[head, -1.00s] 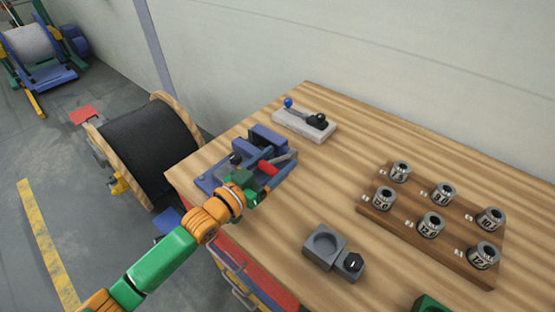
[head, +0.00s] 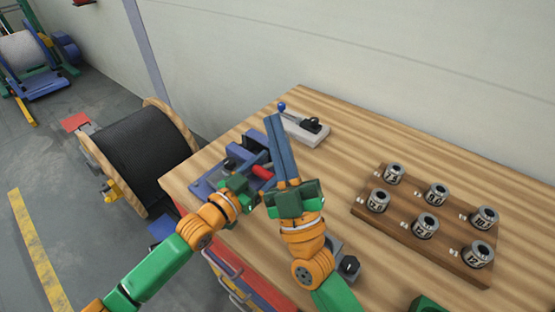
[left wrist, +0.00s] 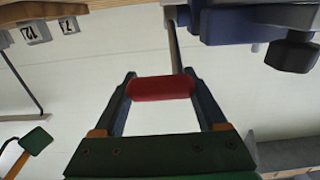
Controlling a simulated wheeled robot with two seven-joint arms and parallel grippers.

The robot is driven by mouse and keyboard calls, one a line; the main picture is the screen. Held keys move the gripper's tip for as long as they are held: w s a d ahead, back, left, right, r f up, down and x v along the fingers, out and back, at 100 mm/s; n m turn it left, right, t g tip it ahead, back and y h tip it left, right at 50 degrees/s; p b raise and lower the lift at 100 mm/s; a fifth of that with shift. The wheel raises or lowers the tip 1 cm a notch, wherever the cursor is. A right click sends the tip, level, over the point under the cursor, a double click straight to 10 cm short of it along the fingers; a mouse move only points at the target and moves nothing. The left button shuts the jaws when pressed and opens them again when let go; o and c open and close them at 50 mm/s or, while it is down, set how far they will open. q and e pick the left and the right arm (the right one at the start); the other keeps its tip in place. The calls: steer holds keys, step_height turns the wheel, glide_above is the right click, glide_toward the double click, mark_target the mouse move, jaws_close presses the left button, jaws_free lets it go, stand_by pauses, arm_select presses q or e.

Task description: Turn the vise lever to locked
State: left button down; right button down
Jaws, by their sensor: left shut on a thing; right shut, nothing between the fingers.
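The blue vise (head: 205,183) sits at the left front edge of the wooden bench. Its lever has a red grip (head: 262,172) on a metal rod. In the left wrist view the red grip (left wrist: 160,88) lies between my fingers, and its rod (left wrist: 174,45) runs up toward the vise body. My left gripper (left wrist: 160,80) is shut on the red grip. In the head view my left gripper (head: 250,178) is partly hidden beside the vise. My right gripper (head: 273,120) is shut and empty, its long fingers pointing away over the bench just right of the vise, covering part of it.
A pale block with a blue-knobbed lever (head: 306,130) stands behind. A wooden board (head: 450,258) with several numbered metal dies is at right. A grey fixture (head: 335,248) is partly hidden behind my right arm. A black cable reel (head: 140,155) stands left of the bench.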

steer(key=w+f+n+g, duration=0.1)
steer(key=w+f+g, duration=0.4)
steer(key=w, duration=0.2)
steer(key=w+f+g, duration=0.4)
steer(key=w+g, duration=0.2)
steer(key=w, duration=0.2)
steer(key=d+m+g+h, duration=0.1)
steer(key=d+m+g, duration=0.2)
steer(key=d+g, duration=0.35)
steer(key=s+d+r+m+g, duration=0.1)
steer(key=s+d+r+g, duration=0.1)
steer(key=s+r+g, duration=0.3)
glide_toward(263, 167)
steer(key=w+a, duration=0.1)
steer(key=a, duration=0.2)
steer(key=shift+s+a+f, duration=0.3)
steer(key=shift+f, duration=0.35)
steer(key=shift+s+a+f, duration=0.25)
steer(key=shift+s+f, duration=0.05)
steer(key=shift+f, duration=0.35)
